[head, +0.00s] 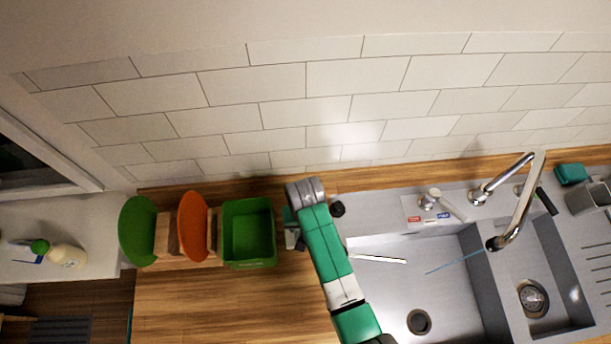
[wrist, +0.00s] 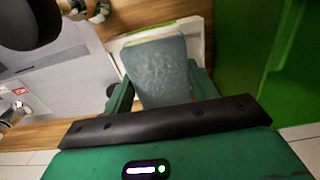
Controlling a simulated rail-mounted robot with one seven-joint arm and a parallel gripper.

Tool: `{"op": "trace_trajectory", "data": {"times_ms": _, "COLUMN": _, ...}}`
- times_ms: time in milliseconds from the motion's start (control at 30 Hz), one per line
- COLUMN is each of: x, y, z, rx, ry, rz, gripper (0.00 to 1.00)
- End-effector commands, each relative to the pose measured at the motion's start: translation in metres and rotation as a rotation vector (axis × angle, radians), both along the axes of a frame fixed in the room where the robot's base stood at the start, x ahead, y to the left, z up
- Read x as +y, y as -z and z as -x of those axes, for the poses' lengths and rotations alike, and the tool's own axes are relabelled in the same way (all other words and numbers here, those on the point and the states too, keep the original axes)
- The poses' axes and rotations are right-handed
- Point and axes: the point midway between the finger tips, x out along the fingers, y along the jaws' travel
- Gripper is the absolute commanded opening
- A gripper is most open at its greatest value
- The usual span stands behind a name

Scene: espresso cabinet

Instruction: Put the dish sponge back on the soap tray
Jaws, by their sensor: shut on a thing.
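My gripper (wrist: 161,88) is shut on the dish sponge (wrist: 158,70), a grey-teal block with a finger on either side in the wrist view. The white soap tray (wrist: 196,34) shows beyond the sponge, its rim visible along the right and left. The sponge overlaps the tray in this view; I cannot tell whether they touch. In the head view my arm reaches to the wooden counter between the green bin and the sink, and its end largely hides the gripper, sponge and tray.
The green bin (head: 249,233) stands close beside the gripper, with an orange plate (head: 193,226) and a green plate (head: 137,230) in a wooden rack further left. The sink (head: 415,270) lies right, with a tall faucet (head: 517,205). A teal block (head: 572,173) sits at the back right.

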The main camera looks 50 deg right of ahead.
Motion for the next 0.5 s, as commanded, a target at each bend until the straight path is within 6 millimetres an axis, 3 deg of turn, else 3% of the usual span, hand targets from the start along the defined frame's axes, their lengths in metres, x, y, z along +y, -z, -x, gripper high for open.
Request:
{"op": "trace_trajectory", "data": {"times_ms": 133, "x": 0.0, "y": 0.0042, "z": 0.0, "rx": 0.0, "ry": 0.0, "rz": 0.0, "gripper": 0.33}}
{"op": "trace_trajectory", "data": {"times_ms": 167, "x": -0.0001, "y": 0.0031, "z": 0.0, "rx": 0.0, "ry": 0.0, "rz": 0.0, "gripper": 0.63}}
{"op": "trace_trajectory", "data": {"times_ms": 233, "x": -0.0001, "y": 0.0029, "z": 0.0001, "rx": 0.0, "ry": 0.0, "rz": 0.0, "gripper": 0.77}}
{"op": "trace_trajectory", "data": {"times_ms": 500, "x": -0.0001, "y": 0.0022, "z": 0.0001, "rx": 0.0, "ry": 0.0, "rz": 0.0, "gripper": 0.79}}
